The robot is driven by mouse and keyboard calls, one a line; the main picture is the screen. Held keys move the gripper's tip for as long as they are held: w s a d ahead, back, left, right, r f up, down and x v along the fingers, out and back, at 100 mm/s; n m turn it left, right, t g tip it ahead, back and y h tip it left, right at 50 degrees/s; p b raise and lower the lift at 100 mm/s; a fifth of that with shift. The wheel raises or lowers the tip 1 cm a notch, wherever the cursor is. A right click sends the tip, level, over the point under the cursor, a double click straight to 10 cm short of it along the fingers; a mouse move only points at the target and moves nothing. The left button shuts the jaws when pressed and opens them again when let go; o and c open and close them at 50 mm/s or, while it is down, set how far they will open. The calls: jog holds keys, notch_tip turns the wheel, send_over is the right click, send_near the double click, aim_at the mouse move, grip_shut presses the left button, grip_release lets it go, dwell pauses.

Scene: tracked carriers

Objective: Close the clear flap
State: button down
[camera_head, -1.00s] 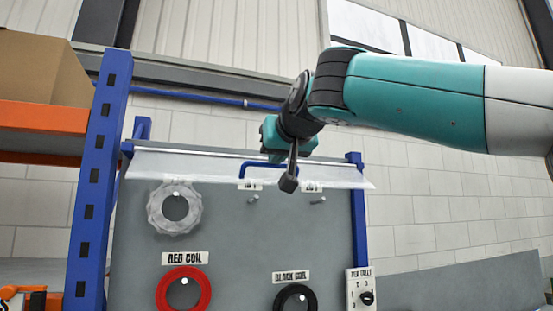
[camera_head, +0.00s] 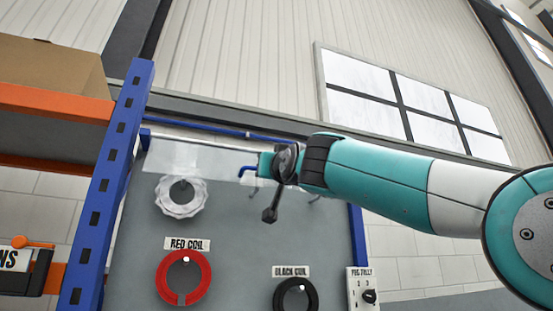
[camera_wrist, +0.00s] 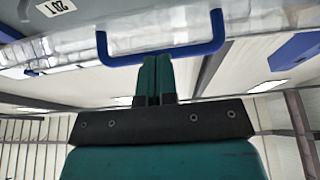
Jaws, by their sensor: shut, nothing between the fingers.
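The clear flap (camera_head: 200,157) is a see-through sheet along the top of the grey pegboard panel (camera_head: 140,235). Its right part is behind my arm, and its exact angle is hard to tell. A blue handle (camera_head: 247,170) is on the flap; it also shows in the wrist view (camera_wrist: 165,52) as a wide bracket. My gripper (camera_wrist: 157,60) is shut and empty, with its fingertips at the middle of the handle bar; whether they touch is unclear. In the head view my gripper (camera_head: 264,164) is beside the handle, partly hidden by my wrist.
A white coil (camera_head: 165,200), a red coil (camera_head: 168,283) and a black coil (camera_head: 284,297) hang on the panel. A blue upright (camera_head: 107,190) with orange shelving stands at left. The space right of the panel looks open.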

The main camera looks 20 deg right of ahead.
jog(key=shift+w+f+t+b, duration=0.85)
jog(key=shift+w+t+b, duration=0.4)
jog(key=shift+b, duration=0.55)
jog(key=shift+s+t, duration=0.15)
jog(key=shift+t, duration=0.1)
jog(key=shift+s+r, duration=0.15)
